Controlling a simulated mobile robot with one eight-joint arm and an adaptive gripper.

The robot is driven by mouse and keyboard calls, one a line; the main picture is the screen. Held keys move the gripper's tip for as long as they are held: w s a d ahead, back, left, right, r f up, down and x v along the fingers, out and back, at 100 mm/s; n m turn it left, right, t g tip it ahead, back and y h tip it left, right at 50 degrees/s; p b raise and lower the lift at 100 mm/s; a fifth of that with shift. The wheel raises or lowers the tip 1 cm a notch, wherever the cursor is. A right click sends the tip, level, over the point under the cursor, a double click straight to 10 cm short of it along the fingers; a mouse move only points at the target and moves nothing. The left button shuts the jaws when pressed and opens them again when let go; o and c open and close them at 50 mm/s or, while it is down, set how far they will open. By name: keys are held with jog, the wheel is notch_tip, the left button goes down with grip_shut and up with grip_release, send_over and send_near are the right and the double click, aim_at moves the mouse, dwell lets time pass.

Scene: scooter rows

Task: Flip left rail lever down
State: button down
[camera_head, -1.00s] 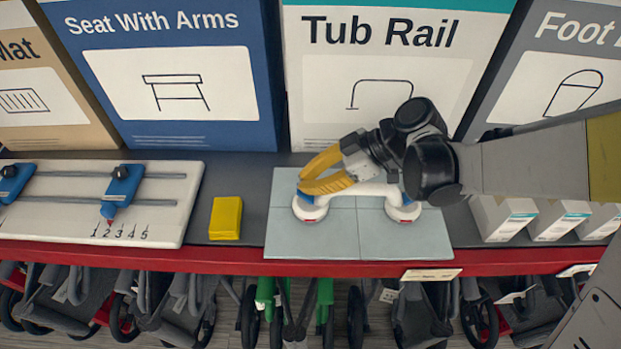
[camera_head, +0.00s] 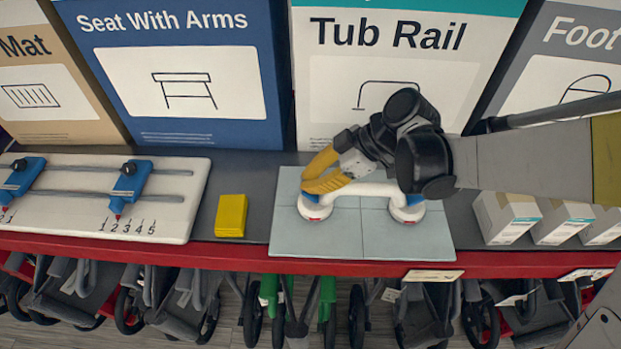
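The tub rail (camera_head: 362,188) is a white bar with a round suction foot at each end. It lies on a pale tiled panel (camera_head: 285,243) on the counter. The left foot (camera_head: 316,208) has a blue lever (camera_head: 311,197), partly hidden under my fingertips, so its exact angle is unclear. The right foot (camera_head: 407,212) has a blue lever (camera_head: 414,199), partly hidden by my arm. My gripper (camera_head: 304,183) has yellow fingers whose tips come together just above the left lever. The fingers look shut with nothing between them. I cannot tell whether they touch the lever.
A yellow block (camera_head: 231,216) stands left of the panel. A white board with blue sliders (camera_head: 128,182) is farther left. White boxes (camera_head: 507,218) stand at the right. Large signs stand behind, including the Tub Rail sign (camera_head: 398,70). A red edge (camera_head: 330,268) runs along the counter front.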

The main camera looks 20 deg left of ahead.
jog(key=shift+a+h, duration=0.1)
jog(key=shift+h, duration=0.2)
jog(key=shift+s+a+f+t+h+p, duration=0.15)
jog(key=shift+a+h+p, duration=0.1)
jog(key=shift+h, duration=0.15)
jog(key=shift+s+a+t+h+p, duration=0.15)
jog(key=shift+h+p, duration=0.1)
jog(key=shift+h, duration=0.15)
jog(key=shift+a+f+t+h, duration=0.3)
jog(key=shift+h, duration=0.5)
jog(key=h, duration=0.1)
jog(key=a+f+t+h, duration=0.1)
jog(key=h, duration=0.1)
jog(key=shift+s+f, duration=0.1)
jog(key=shift+f, duration=0.15)
jog(key=shift+d+r, duration=0.1)
jog(key=shift+d, duration=0.15)
jog(key=shift+w+d+r, duration=0.15)
jog(key=shift+w+d, duration=0.1)
jog(key=shift+d, duration=0.35)
